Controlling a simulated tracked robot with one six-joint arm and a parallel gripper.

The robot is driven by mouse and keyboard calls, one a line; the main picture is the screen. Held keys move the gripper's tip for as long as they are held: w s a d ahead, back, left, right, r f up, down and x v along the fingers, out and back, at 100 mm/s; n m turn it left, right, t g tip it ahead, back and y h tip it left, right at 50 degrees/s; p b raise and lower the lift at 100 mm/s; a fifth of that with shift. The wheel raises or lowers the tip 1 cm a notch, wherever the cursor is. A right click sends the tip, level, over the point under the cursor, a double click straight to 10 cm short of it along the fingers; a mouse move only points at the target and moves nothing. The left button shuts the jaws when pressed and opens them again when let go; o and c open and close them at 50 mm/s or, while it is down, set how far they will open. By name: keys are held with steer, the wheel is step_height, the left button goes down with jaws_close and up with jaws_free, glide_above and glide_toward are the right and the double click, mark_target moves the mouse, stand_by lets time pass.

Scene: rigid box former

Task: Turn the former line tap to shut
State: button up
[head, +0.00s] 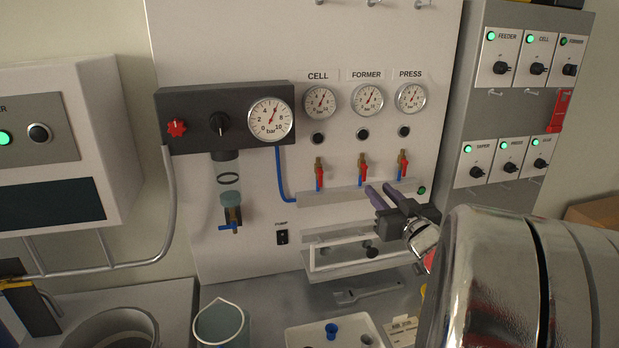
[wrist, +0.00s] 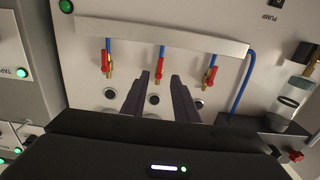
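The former line tap (head: 362,170) is the middle of three brass taps, under the FORMER gauge (head: 367,100). Its red lever hangs down, in line with the pipe. In the wrist view, which is upside down, the former tap (wrist: 160,65) shows between the tips of my fingers. My gripper (head: 381,189) is open and empty, with its two dark purple fingers apart, just below and right of the tap in the head view. The fingers also show in the wrist view (wrist: 159,76), one on each side of the lever's line. I cannot tell how far they stand from it.
The cell tap (head: 319,173) and press tap (head: 402,164) flank it closely, both with red levers down. A pale ledge (head: 340,195) runs beneath the taps. The regulator block (head: 195,118) sticks out at left. A switch cabinet (head: 515,110) stands at right.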

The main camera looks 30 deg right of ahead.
mark_target(365, 175)
steer(key=x, duration=0.7)
steer(key=shift+w, duration=0.25)
jaws_close()
